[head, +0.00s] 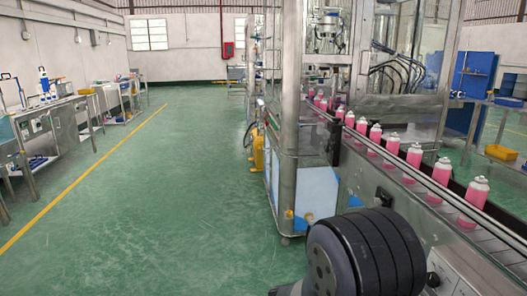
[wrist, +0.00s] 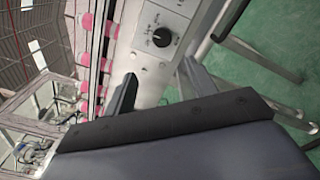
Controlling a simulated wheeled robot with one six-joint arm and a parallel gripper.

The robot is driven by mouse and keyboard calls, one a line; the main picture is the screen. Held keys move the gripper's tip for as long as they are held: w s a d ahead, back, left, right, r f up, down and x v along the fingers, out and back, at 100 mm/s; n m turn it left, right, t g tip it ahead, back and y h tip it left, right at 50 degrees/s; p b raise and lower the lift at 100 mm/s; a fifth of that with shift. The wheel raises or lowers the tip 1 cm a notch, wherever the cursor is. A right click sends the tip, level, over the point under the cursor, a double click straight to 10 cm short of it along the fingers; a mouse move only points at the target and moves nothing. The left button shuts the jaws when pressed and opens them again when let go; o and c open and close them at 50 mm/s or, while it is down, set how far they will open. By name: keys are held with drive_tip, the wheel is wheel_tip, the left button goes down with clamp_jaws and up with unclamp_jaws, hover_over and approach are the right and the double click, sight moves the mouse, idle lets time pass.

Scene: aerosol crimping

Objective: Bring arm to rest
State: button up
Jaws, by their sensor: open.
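My gripper (wrist: 157,84) shows in the wrist view, its two fingers apart with nothing between them. Beyond the fingertips is the pale side panel (wrist: 155,62) of the conveyor machine, with a black knob (wrist: 162,37) on it. No contact with the panel can be made out. In the head view a dark, ribbed part of my arm (head: 375,252) fills the bottom right, in front of the conveyor; the gripper itself is not seen there.
Pink cans with white tops (head: 414,155) stand in a row on the conveyor (head: 385,183) at the right. A glass-walled machine frame (head: 290,110) rises behind. Benches (head: 60,125) line the left wall. The green floor (head: 170,200) between is clear.

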drive_tip(key=w+d, duration=0.1)
drive_tip(key=d, duration=1.1)
drive_tip(key=s+a+n+p, duration=0.1)
drive_tip(key=a+n+p, duration=0.8)
drive_tip(key=p, duration=0.4)
drive_tip(key=shift+a+n, duration=0.4)
drive_tip(key=shift+a, duration=0.15)
drive_tip(key=shift+s+d, duration=0.1)
